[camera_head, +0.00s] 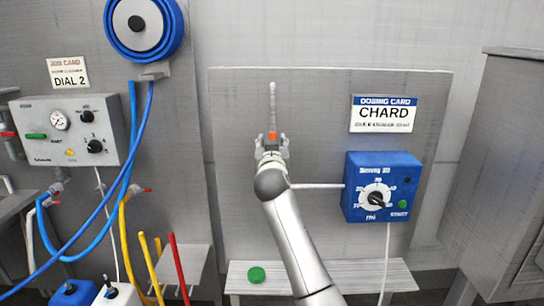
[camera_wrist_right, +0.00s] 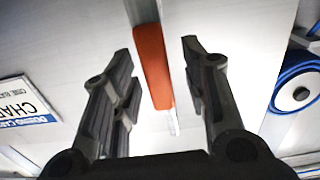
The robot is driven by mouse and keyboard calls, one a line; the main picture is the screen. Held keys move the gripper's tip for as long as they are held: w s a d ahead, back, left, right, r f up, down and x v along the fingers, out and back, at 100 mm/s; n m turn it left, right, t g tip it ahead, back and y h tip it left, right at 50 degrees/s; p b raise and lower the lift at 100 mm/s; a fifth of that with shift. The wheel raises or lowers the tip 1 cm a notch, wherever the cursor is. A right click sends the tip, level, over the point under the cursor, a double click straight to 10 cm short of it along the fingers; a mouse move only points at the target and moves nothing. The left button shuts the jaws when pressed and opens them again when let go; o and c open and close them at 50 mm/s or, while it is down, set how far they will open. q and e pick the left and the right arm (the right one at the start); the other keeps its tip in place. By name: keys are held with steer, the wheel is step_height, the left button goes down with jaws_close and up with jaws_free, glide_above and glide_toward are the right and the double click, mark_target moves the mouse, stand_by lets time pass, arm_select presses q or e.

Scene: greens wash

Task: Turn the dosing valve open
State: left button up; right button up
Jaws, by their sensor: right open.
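The dosing valve shows as an orange lever (camera_head: 272,135) on a grey vertical pipe (camera_head: 272,100), in front of a grey panel. In the right wrist view the orange lever (camera_wrist_right: 153,66) lies lengthwise between my two fingers, with a gap visible on each side. My right gripper (camera_head: 272,145) is open at the lever, and it also shows in the wrist view (camera_wrist_right: 160,65). Whether a finger touches the lever I cannot tell. The valve body is hidden behind my gripper and arm. My left gripper is not in view.
A blue dosing box (camera_head: 382,187) with a dial is right of my arm, below a CHARD sign (camera_head: 383,114). A thin white line runs from it towards my wrist. A bench (camera_head: 345,275) with a green disc (camera_head: 256,274) is below. Left are a control box (camera_head: 65,132) and hoses.

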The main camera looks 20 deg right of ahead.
steer(key=v, duration=1.1)
